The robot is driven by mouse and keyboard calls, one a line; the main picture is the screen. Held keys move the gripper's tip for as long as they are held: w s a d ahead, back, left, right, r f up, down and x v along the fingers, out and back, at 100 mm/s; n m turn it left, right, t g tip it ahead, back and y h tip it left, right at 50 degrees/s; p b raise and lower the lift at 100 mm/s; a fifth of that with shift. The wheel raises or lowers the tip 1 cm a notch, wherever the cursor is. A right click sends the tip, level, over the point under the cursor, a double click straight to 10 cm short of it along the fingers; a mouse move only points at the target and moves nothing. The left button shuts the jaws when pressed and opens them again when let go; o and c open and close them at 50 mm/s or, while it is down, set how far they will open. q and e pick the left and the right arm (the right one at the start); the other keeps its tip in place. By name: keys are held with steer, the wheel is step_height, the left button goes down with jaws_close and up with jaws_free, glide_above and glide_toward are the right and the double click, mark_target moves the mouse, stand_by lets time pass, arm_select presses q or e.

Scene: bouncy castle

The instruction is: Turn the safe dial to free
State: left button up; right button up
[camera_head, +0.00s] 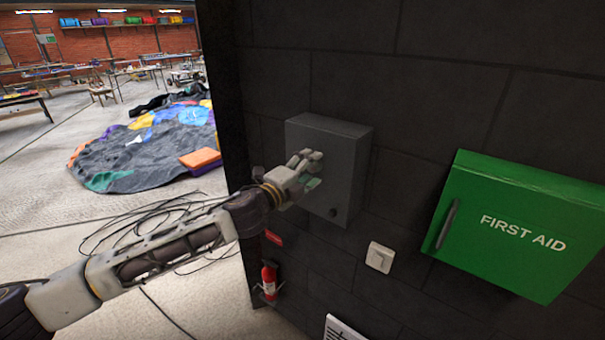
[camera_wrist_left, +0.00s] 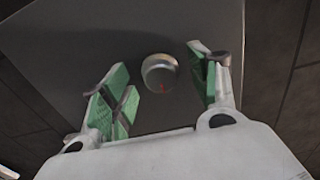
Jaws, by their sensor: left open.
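The safe (camera_head: 345,160) is a grey metal box on the dark block wall in the head view. Its door face fills much of the left wrist view (camera_wrist_left: 70,50). The round silver dial (camera_wrist_left: 159,72) has a small red mark near its lower edge. My left gripper (camera_head: 314,168) is in front of the safe's face. In the left wrist view its green-padded fingers (camera_wrist_left: 160,92) are open, one on each side of the dial and apart from it. In the head view the gripper hides the dial. My right gripper is not in view.
A green first aid box (camera_head: 520,225) hangs on the wall to the right. A light switch (camera_head: 380,257) and a small fire extinguisher (camera_head: 269,280) are below the safe. Cables (camera_head: 150,215) lie on the floor to the left, near a deflated colourful castle (camera_head: 150,150).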

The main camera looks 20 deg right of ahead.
arm_select(q)
steer(key=shift+s+a, duration=0.1)
steer(key=shift+a, duration=0.05)
steer(key=v, duration=1.1)
steer(key=shift+s+a, duration=0.25)
steer(key=shift+d, duration=0.1)
stand_by(0.6)
